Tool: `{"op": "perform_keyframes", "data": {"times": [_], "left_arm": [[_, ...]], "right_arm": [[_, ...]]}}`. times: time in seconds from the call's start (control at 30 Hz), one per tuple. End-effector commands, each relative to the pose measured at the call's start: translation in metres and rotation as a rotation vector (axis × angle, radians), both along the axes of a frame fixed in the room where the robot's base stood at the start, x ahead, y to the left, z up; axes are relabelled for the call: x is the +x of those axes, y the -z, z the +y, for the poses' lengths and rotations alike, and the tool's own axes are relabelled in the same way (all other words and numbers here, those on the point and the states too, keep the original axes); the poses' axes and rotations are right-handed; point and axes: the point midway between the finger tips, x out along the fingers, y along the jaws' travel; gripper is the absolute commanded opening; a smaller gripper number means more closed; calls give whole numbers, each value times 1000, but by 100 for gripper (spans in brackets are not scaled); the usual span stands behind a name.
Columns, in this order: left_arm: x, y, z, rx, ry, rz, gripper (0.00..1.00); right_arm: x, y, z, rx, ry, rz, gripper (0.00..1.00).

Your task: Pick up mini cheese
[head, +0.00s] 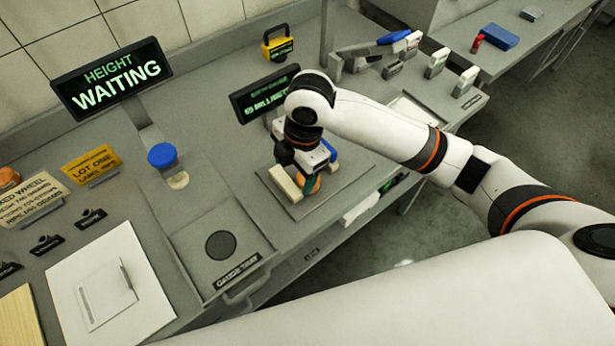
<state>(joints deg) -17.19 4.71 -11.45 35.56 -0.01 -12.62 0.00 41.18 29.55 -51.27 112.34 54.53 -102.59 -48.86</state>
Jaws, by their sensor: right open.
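A small orange round piece (314,186), which looks like a mini cheese, sits on the grey plate (345,193) in front of the dark display reading in millimetres. My right gripper (300,187) is pointed down over it, open, with pale finger pads beside the orange piece. The gripper hides much of the piece, so I cannot tell whether the pads touch it. Another orange piece (9,178) is cut off at the left edge. My left gripper is not in view.
A "HEIGHT WAITING" display (112,80) stands behind a gauge with a blue knob (162,156) and a gauge tray (244,262). A white board (140,290) lies at front left. A yellow padlock-shaped item (277,46) stands at the back.

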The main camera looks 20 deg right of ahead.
Motion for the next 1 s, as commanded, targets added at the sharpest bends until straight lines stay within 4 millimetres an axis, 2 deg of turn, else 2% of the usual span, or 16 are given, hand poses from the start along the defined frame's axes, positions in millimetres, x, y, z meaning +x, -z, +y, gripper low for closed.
{"op": "perform_keyframes", "data": {"times": [0.03, 0.13, 0.23, 0.33, 0.7, 0.87, 1.0], "left_arm": [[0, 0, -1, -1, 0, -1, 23], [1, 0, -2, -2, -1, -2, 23], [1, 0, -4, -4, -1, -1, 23], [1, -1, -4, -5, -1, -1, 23], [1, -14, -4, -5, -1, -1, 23], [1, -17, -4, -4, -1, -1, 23], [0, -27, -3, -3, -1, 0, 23]], "right_arm": [[11, -12, -11, -47, -51, -2, 75], [19, -26, -27, -106, -133, 17, 75], [24, -35, -36, -137, -178, 32, 75], [25, -35, -40, -149, -196, 41, 75], [25, 21, -40, -149, -197, 42, 75], [25, 31, -39, -148, -196, 40, 75], [23, 48, -39, -148, -197, 44, 75]]}}
